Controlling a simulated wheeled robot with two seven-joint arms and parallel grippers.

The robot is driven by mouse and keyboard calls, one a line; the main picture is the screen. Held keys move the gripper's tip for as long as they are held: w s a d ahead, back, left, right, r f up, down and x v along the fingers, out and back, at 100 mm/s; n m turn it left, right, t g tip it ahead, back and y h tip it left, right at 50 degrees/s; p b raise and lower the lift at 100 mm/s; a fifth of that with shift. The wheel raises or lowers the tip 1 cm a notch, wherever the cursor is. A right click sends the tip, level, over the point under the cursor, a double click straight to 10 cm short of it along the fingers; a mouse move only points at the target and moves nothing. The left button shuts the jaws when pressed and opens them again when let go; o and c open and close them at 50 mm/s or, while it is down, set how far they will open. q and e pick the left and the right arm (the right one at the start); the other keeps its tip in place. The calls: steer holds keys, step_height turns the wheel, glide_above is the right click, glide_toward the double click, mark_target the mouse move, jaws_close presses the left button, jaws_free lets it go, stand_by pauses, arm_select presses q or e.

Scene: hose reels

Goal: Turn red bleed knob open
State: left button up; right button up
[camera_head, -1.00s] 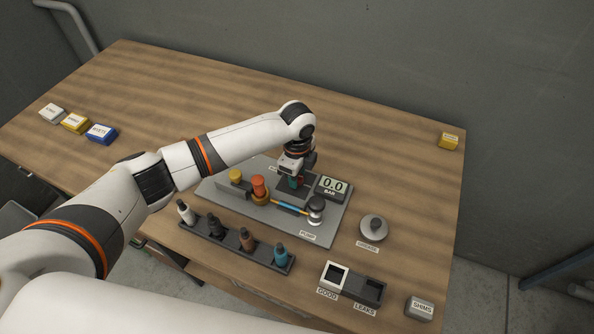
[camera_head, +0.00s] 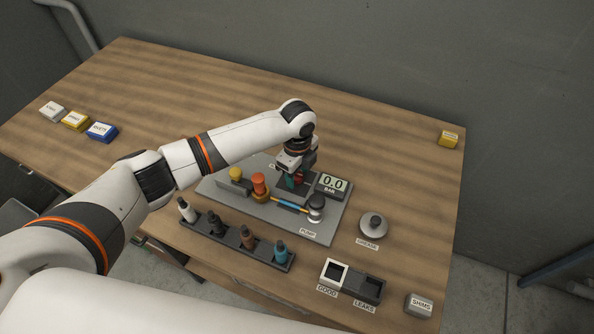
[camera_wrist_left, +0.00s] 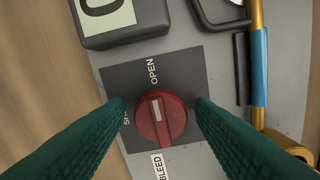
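The red bleed knob (camera_wrist_left: 161,118) sits on a dark square plate on the grey panel, with a BLEED label (camera_wrist_left: 160,166) below it. Its white mark points up in the left wrist view, roughly toward the word OPEN (camera_wrist_left: 152,72). The word at its left is partly hidden by a finger. My left gripper (camera_wrist_left: 160,108) points down at the knob, its teal fingers one on each side with gaps between them and the knob. It also shows over the panel in the head view (camera_head: 294,182). My right gripper is not in view.
A display reading 0.0 BAR (camera_head: 333,184) stands close beside the gripper. Orange (camera_head: 259,184) and yellow (camera_head: 236,174) knobs and a pump (camera_head: 316,207) share the panel (camera_head: 280,222). A rack of bottles (camera_head: 232,240) stands in front.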

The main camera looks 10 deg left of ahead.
mark_target(298, 174)
arm_select(q)
steer(key=shift+o, duration=0.4)
step_height(298, 174, up, 12)
steer(key=b, duration=0.2)
steer(key=shift+b, duration=0.4)
steer(key=shift+f, duration=0.1)
